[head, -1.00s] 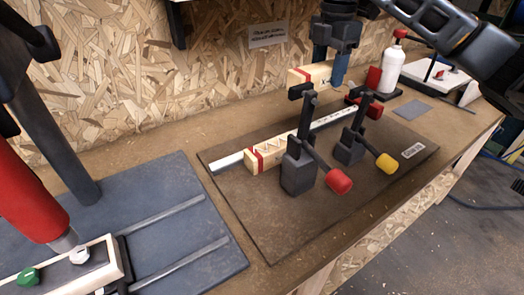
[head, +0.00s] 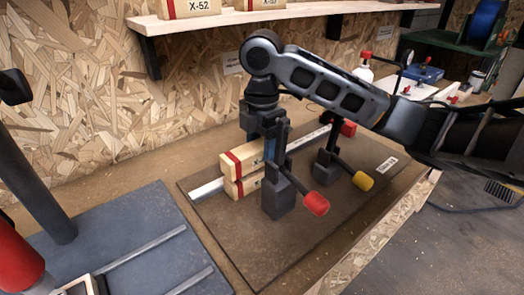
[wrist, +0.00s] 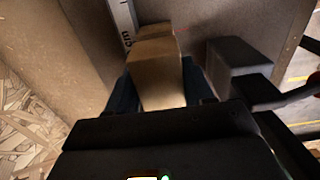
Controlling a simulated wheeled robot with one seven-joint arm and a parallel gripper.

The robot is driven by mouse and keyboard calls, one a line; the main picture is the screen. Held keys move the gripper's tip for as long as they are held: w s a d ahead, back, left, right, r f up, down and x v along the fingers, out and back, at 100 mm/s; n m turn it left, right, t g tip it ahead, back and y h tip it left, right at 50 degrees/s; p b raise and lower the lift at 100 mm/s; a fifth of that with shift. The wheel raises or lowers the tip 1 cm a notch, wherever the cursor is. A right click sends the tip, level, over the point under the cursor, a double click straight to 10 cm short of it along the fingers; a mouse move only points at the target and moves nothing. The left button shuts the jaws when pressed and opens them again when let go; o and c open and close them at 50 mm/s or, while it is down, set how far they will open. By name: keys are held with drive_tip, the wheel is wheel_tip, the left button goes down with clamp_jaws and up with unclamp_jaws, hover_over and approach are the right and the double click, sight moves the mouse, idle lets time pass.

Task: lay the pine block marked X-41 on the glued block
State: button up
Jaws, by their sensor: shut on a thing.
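The upper pine block (head: 236,164), with a red band and a partly hidden X marking, is right over the glued block (head: 243,187) in the head view. The two look aligned, with at most a thin dark line between them; I cannot tell whether they touch. My gripper (head: 268,152) is shut on the upper block, its blue fingers partly hidden by the toggle clamp. In the wrist view the held block (wrist: 156,75) lies between the blue fingers. The marking's number cannot be read, and the glued block is mostly hidden from the wrist.
A toggle clamp with a red tip (head: 316,204) stands close at the blocks' front, another with a yellow tip (head: 363,181) to the right. A metal rule (head: 207,188) lies behind the blocks on the dark board (head: 235,232). A shelf (head: 290,14) with marked blocks is above.

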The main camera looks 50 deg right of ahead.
sight(262, 143)
drive_tip(key=shift+f, duration=0.7)
drive_tip(key=shift+f, duration=0.1)
drive_tip(key=o, duration=1.1)
wheel_tip(262, 143, up, 12)
drive_tip(key=shift+r+p, duration=0.15)
drive_tip(key=shift+p, duration=0.15)
